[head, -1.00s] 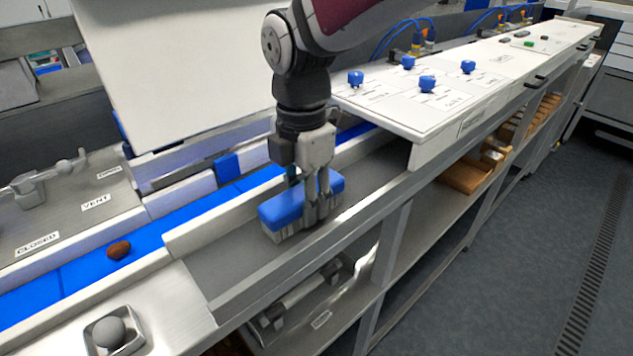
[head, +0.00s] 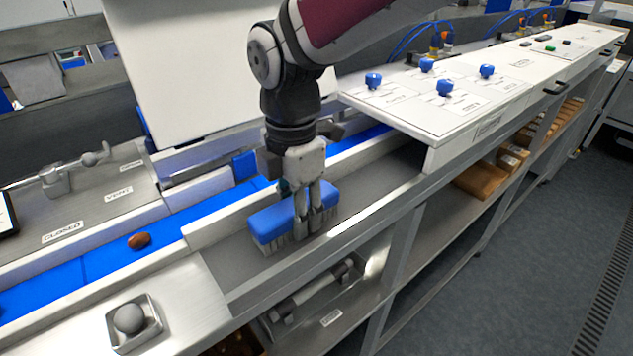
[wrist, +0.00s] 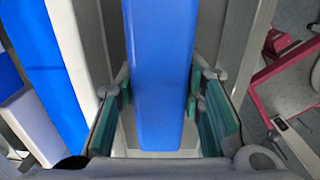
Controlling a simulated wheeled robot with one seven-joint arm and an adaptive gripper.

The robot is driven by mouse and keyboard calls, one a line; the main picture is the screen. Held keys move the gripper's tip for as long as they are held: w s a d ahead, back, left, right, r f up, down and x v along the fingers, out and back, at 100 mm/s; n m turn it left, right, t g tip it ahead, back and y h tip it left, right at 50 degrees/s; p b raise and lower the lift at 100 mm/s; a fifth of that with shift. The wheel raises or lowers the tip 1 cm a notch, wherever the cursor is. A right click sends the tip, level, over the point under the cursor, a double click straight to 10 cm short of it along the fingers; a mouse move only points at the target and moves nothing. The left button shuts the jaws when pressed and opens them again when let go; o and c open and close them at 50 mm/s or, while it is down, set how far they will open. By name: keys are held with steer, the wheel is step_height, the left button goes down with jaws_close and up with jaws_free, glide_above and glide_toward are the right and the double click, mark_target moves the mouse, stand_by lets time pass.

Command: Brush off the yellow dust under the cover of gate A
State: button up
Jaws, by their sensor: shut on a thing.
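My gripper (head: 309,205) is shut on a blue-backed brush (head: 273,222) with pale bristles. The brush is in the grey channel (head: 232,272) beside the blue belt, bristles down; I cannot tell if they touch the channel floor. In the wrist view the blue brush back (wrist: 160,75) runs between the green-padded fingers (wrist: 160,118). No yellow dust shows in either view. I cannot make out a label for gate A or tell which cover is its own.
A brown date (head: 139,241) lies on the blue belt (head: 100,262). A grey ball knob (head: 128,319) sits in a square holder at the front left. A white panel (head: 440,110) with several blue knobs covers the channel's far part. Lever fittings (head: 58,182) stand at left.

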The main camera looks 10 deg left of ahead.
steer(key=shift+s+a+f, duration=0.1)
steer(key=shift+s+a, duration=0.15)
steer(key=shift+s, duration=0.15)
steer(key=shift+r+p, duration=0.35)
steer(key=shift+r, duration=0.2)
step_height(320, 180, up, 11)
steer(key=p, duration=0.3)
steer(key=shift+p, duration=0.3)
